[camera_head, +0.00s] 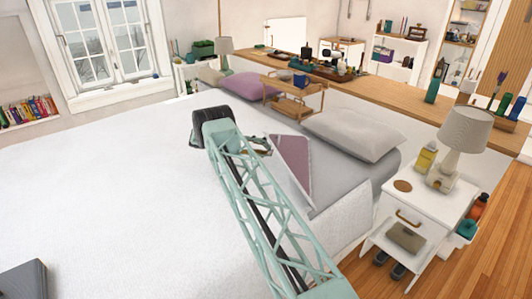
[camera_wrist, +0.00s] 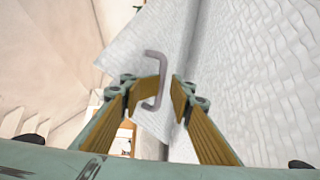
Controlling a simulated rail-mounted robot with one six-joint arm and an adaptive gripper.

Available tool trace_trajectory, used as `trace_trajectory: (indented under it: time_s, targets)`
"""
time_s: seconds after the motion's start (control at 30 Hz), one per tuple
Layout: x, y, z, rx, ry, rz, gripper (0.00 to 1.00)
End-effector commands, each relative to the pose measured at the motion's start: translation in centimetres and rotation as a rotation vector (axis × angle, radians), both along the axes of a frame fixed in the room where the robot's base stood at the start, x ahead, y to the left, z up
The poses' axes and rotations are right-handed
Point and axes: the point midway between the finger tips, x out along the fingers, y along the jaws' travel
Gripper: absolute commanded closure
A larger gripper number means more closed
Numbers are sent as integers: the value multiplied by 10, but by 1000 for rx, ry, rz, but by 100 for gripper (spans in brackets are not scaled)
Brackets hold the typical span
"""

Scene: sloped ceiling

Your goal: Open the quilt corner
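A white quilt (camera_head: 110,190) covers most of the bed. Near the pillow its corner is folded up, and a mauve face (camera_head: 291,160) shows there. In the wrist view the quilt's white edge (camera_wrist: 128,62) stands at an angle, with a grey bracket-shaped handle (camera_wrist: 162,66) at it. In the head view my arm's wrist partly hides the gripper and the handle.
A light grey pillow (camera_head: 352,135) lies to the right of the folded corner. A small wooden rack (camera_head: 292,101) stands behind. At the right is a white nightstand (camera_head: 415,207) with a lamp (camera_head: 464,135) and a yellow bottle (camera_head: 426,158). The bed's left part is clear.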

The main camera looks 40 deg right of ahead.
Motion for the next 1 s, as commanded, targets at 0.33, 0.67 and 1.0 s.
trace_trajectory:
  time_s: [0.33, 0.67, 1.0]
  targets:
    - [3, 2, 46, -6, -4, 5, 80]
    - [4, 3, 75, -7, -2, 6, 80]
    - [4, 3, 81, -8, -1, 7, 80]
